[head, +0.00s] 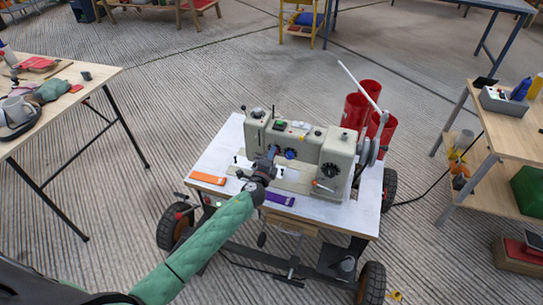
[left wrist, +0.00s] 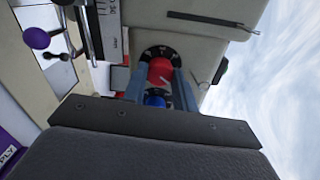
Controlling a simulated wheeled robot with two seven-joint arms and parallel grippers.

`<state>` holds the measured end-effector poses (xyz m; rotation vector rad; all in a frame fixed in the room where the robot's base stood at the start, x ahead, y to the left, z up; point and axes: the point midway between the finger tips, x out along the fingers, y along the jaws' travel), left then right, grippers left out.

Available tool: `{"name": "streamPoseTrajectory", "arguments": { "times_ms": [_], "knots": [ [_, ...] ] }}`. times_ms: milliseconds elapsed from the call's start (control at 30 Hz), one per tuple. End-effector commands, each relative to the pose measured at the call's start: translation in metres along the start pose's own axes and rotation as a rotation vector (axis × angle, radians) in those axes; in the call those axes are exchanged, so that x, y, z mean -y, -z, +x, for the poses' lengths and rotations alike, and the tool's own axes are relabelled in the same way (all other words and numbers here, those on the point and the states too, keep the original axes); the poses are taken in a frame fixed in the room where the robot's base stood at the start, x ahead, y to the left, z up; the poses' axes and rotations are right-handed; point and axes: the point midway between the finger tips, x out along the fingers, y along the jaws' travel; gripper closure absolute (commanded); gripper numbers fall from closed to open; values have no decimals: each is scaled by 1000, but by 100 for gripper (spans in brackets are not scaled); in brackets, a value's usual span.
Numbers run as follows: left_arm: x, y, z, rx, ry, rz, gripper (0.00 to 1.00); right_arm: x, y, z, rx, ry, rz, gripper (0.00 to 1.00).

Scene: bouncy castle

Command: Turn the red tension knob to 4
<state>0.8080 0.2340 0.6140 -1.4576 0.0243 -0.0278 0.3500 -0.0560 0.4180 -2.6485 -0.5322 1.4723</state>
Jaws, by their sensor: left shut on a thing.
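The red tension knob (left wrist: 160,69) sits on a black dial with pale marks on the cream sewing machine (head: 335,148). A pale pointer line shows on the knob, but the number it points at is too small to read. My left gripper (head: 271,153) reaches the machine's front; its fingers stand on both sides of the red knob in the left wrist view and are shut on it. In the head view the gripper hides the red knob. A blue knob (left wrist: 154,100) is close by, seen between the fingers. My right gripper is not in view.
The machine stands on a white wheeled cart (head: 223,158) with an orange strip (head: 208,178) and a purple strip (head: 280,199). Red cylinders (head: 369,104) stand behind it. A purple ball knob (left wrist: 36,38) is left of the fingers. Tables stand left and right.

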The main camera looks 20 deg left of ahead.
Motion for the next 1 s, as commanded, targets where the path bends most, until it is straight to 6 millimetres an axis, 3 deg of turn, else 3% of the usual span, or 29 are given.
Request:
{"name": "streamPoseTrajectory", "arguments": {
  "times_ms": [367,867,900,1000],
  "knots": [
    [-2,1,-1,-2,-2,135,95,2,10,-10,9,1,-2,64],
    [-2,1,-1,-2,-2,148,95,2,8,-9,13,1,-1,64],
    [-2,1,-1,-2,-2,148,64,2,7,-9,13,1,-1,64],
    [-2,1,-1,-2,-2,148,50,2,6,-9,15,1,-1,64]
  ]
}}
